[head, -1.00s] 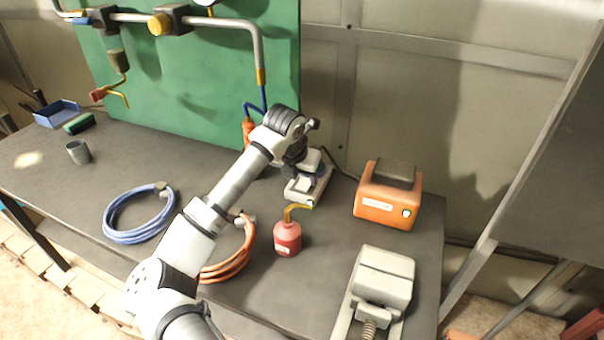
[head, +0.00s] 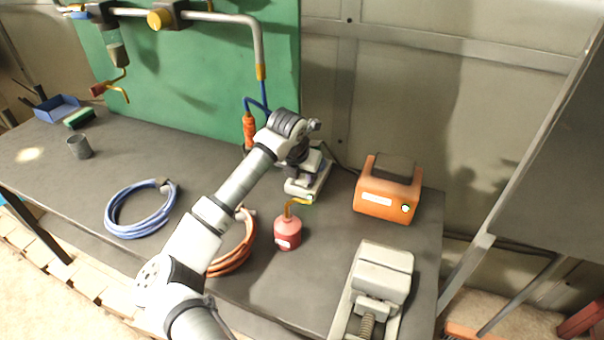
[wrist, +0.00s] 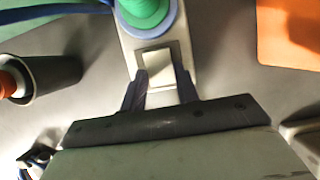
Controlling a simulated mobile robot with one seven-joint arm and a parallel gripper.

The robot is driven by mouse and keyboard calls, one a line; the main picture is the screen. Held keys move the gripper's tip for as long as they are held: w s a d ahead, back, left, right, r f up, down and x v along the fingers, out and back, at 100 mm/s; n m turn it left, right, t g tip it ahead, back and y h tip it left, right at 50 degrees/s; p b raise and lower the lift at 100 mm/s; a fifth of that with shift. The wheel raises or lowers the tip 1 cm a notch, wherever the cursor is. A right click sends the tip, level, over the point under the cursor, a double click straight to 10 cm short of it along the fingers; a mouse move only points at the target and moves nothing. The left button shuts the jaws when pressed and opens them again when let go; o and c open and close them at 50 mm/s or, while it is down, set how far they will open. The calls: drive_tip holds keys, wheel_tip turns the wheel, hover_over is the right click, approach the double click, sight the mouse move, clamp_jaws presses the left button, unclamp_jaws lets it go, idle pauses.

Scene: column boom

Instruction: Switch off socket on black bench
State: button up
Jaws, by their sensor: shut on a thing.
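The socket (head: 301,190) is a pale grey box on the black bench (head: 50,170), under and beside my gripper (head: 303,162). In the wrist view the socket (wrist: 183,62) has a light square rocker switch (wrist: 157,66) and a green plug (wrist: 144,12) with a blue ring above it. My gripper (wrist: 161,78) has its dark fingers on either side of the rocker's lower part, shut on it. How firmly they touch it is hard to tell. Part of the socket is hidden by my wrist in the head view.
An orange box (head: 388,193) with a round pale lamp stands right of the socket. A red oil can (head: 288,232) stands in front, with a grey vise (head: 375,285) at front right. Orange hose (head: 235,258) and blue hose (head: 120,228) lie to the left.

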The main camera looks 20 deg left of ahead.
drive_tip(key=shift+w+r+g, duration=0.1)
drive_tip(key=shift+w+g, duration=0.1)
drive_tip(key=shift+g, duration=0.5)
drive_tip(key=shift+w+r+g, duration=0.1)
drive_tip(key=shift+w+g, duration=0.1)
drive_tip(key=shift+g, duration=0.5)
drive_tip(key=shift+f, duration=0.1)
drive_tip(key=o, duration=1)
drive_tip(key=r+b, duration=0.1)
drive_tip(key=r, duration=0.3)
drive_tip(key=s+r+b, duration=0.1)
drive_tip(key=r, duration=0.4)
drive_tip(key=s+r+b, duration=0.1)
drive_tip(key=r, duration=0.3)
drive_tip(key=shift+r+b, duration=0.4)
